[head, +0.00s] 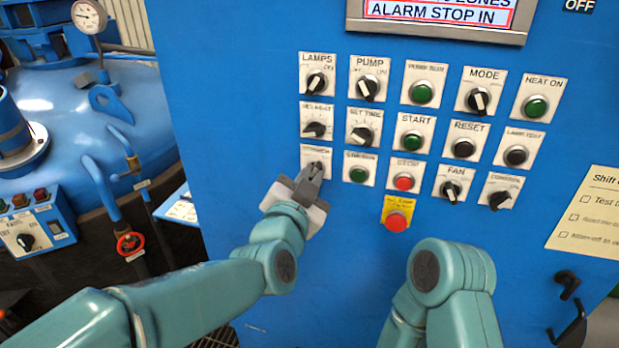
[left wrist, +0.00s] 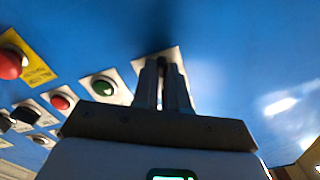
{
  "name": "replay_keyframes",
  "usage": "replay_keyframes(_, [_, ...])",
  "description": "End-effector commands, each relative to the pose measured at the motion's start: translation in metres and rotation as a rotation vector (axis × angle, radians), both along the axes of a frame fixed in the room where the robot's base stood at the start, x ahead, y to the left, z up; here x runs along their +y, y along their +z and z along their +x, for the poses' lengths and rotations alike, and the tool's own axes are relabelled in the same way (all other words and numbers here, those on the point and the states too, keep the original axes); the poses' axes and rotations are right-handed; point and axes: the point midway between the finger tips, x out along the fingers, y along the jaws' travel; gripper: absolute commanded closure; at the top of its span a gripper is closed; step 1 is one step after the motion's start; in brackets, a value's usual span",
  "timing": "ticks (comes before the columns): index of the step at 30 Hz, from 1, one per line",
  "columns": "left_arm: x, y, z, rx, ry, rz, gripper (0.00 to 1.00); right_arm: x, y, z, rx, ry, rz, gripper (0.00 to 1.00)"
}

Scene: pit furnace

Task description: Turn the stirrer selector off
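The stirrer selector (head: 316,162) is a black knob on a white plate at the left end of the third row on the blue panel. Its label is partly readable. My left gripper (head: 312,172) reaches it from below, and its fingers are close together at the knob. In the left wrist view the two fingers (left wrist: 164,76) stand on either side of the dark knob (left wrist: 163,62), with the white plate (left wrist: 178,57) behind. The fingers hide most of the knob, so its pointer direction cannot be read. My right gripper is out of view.
Right beside the selector is a green button (head: 358,175), then the red stop button (head: 404,183). A red button on a yellow plate (head: 397,220) is below. The set-heat knob (head: 315,129) is just above. The blue panel below the selector is bare.

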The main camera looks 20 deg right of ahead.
Motion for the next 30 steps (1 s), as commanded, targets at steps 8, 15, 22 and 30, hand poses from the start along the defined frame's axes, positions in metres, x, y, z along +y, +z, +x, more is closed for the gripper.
replay_keyframes(8, [0.000, 0.000, 0.000, 0.008, -0.001, -0.017, 1.00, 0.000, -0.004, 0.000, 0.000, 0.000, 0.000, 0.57])
replay_keyframes(15, [-0.001, -0.002, -0.001, 0.071, 0.000, -0.113, 1.00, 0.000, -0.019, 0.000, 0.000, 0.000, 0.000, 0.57])
replay_keyframes(22, [-0.001, -0.003, -0.001, 0.180, -0.001, -0.278, 1.00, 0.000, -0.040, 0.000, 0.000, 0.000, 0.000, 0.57])
replay_keyframes(30, [-0.002, -0.001, -0.002, 0.324, -0.002, -0.491, 1.00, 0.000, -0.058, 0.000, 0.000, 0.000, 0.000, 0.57])
